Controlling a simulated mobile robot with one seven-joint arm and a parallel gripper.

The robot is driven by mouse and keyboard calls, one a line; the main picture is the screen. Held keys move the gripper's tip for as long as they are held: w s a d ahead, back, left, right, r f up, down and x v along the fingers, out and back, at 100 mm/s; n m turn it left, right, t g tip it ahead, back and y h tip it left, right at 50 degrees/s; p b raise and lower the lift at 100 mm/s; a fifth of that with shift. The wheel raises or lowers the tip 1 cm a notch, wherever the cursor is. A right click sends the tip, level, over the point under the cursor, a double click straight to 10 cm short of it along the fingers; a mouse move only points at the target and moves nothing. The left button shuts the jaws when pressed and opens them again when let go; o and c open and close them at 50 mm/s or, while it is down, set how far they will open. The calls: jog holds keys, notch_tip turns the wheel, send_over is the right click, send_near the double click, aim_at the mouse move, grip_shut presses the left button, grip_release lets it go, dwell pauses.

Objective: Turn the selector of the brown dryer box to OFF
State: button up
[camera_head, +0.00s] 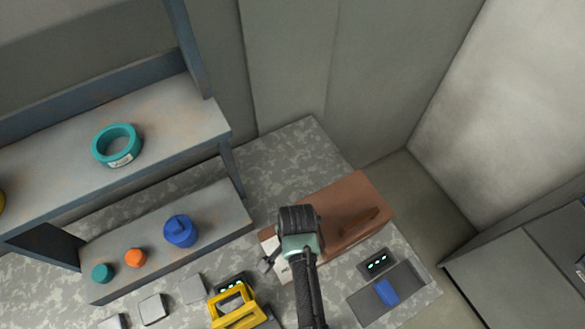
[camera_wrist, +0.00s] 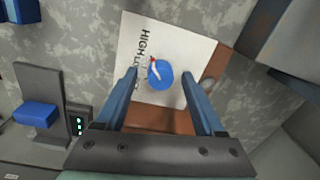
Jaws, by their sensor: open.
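The brown dryer box (camera_head: 350,205) stands on the mottled surface against the wall in the head view. Its white front panel (camera_head: 270,248) is partly hidden by my arm. In the wrist view the white panel (camera_wrist: 195,48) bears the word HIGH and part of another word. A round blue selector knob (camera_wrist: 161,77) sits on it, with a red-and-white pointer whose red end lies near HIGH. No OFF mark shows. My gripper (camera_wrist: 159,72) is open, its fingers on either side of the knob in the picture. I cannot tell whether they touch it.
A dark unit with green lights (camera_head: 377,262) and a blue block (camera_head: 387,291) lies right of my arm. A yellow-framed device (camera_head: 235,304) is close on the left. A shelf carries a teal ring (camera_head: 116,146); a lower ledge holds a blue knob (camera_head: 180,231).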

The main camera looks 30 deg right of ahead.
grip_shut()
dwell(0.3)
jog(key=shift+n, duration=0.4)
jog(key=n+p, duration=0.2)
jog(key=n, duration=0.1)
jog(key=shift+r+n, duration=0.1)
jog(key=shift+n, duration=0.2)
jog(key=n+p, duration=0.1)
jog(key=n, duration=0.3)
jog(key=shift+n, duration=0.3)
jog(key=n, duration=0.4)
jog(key=shift+w+n+g+p, duration=0.1)
jog(key=shift+n+g+p, duration=0.2)
jog(key=shift+p, duration=0.1)
jog(key=shift+n, duration=2.2)
